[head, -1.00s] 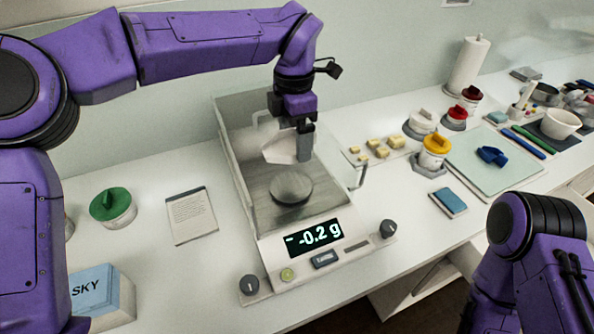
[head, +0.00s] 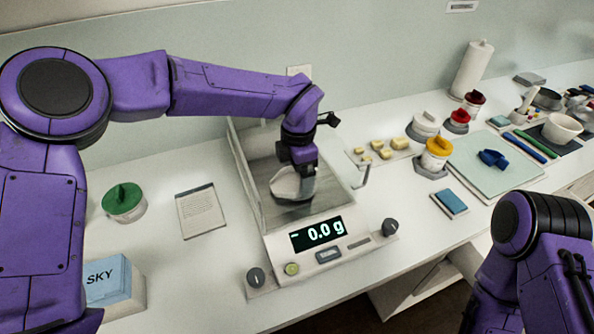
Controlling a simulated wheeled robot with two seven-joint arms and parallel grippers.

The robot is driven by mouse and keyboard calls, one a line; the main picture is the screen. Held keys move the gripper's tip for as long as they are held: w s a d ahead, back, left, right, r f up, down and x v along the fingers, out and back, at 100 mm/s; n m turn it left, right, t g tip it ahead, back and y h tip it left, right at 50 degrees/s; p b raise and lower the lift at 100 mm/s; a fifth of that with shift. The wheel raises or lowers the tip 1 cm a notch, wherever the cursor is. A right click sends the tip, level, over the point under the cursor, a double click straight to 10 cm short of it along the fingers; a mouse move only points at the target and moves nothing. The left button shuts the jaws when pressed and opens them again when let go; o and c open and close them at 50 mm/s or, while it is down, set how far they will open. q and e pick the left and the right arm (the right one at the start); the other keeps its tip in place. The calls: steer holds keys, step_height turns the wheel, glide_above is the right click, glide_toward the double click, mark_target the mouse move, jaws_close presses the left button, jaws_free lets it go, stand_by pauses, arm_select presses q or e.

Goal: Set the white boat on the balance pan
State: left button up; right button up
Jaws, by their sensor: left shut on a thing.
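The white boat (head: 287,184) is a small open weighing dish. My left gripper (head: 305,184) is shut on its right side, inside the glass-walled draft shield of the balance (head: 283,246). The boat is over the round balance pan, which it and the gripper hide. I cannot tell whether the boat touches the pan. My right gripper is out of view; only part of my right arm shows at the lower right.
A green-lidded jar (head: 124,203), a printed card (head: 201,212) and a SKY box (head: 112,285) stand to the left. Yellow cubes (head: 378,149), a yellow-lidded jar (head: 436,155) and a blue pad (head: 451,202) are to the right. The draft shield's walls stand close around the left gripper.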

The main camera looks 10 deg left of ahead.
arm_select(q)
steer(key=o, duration=0.7)
steer(key=shift+w+f, duration=0.1)
steer(key=shift+o, duration=0.2)
steer(key=shift+w, duration=0.15)
step_height(320, 180, up, 12)
steer(key=b, duration=0.1)
steer(key=shift+r, duration=0.2)
